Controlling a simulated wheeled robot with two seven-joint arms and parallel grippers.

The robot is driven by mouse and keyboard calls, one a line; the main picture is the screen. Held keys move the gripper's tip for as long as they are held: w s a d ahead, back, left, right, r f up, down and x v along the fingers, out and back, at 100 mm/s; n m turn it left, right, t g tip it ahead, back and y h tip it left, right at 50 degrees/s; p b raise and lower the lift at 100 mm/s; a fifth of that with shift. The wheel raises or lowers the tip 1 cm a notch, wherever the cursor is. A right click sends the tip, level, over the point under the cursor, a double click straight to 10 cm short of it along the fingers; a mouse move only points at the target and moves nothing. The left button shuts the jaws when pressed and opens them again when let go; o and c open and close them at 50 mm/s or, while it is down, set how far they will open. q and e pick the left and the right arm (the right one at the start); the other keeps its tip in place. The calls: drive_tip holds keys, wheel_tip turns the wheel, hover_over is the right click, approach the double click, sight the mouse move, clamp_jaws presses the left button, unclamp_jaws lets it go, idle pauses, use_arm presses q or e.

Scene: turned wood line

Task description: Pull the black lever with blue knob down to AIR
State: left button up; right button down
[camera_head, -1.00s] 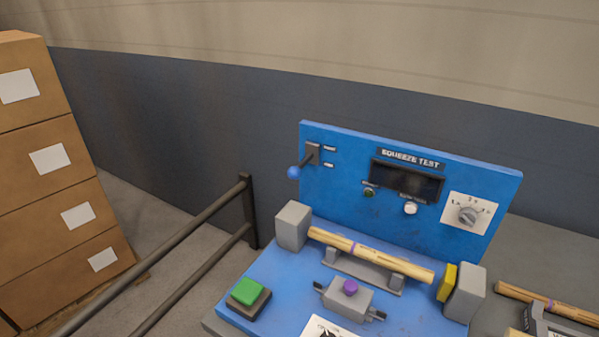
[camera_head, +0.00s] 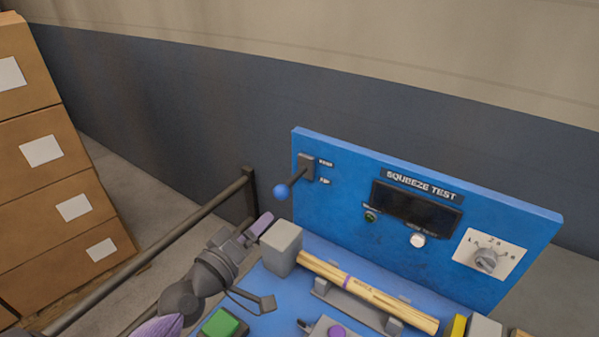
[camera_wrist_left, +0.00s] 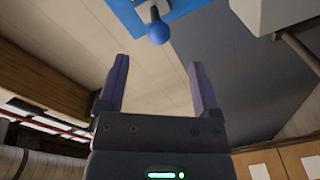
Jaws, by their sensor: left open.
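The black lever (camera_head: 294,181) with a blue knob (camera_head: 281,191) is mounted at the upper left of the blue panel. It sticks out from a dark bracket, slanting down and left. Two small labels sit beside the bracket, too blurred to read surely. My left gripper (camera_head: 256,230) is open and empty, below and a little left of the knob and apart from it. In the left wrist view the blue knob (camera_wrist_left: 159,33) is ahead, between the lines of the two purple fingers (camera_wrist_left: 158,63) but beyond their tips. My right gripper is out of view.
A grey block (camera_head: 282,248) stands close right of my left gripper. A wooden spindle (camera_head: 365,290) lies in a cradle, near a green button (camera_head: 221,323). A dark railing (camera_head: 190,233) runs at left, with stacked boxes (camera_head: 45,190) beyond. The panel carries a display and dial (camera_head: 487,259).

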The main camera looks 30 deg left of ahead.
sight(277, 197)
use_arm(q)
drive_tip(key=shift+n+y, duration=0.3)
drive_tip(key=shift+n, duration=0.1)
drive_tip(key=w, duration=0.7)
drive_tip(key=w+a, duration=0.1)
drive_tip(key=w, duration=0.2)
drive_tip(key=shift+w+r, duration=0.15)
drive_tip(key=shift+r, duration=0.1)
clamp_jaws()
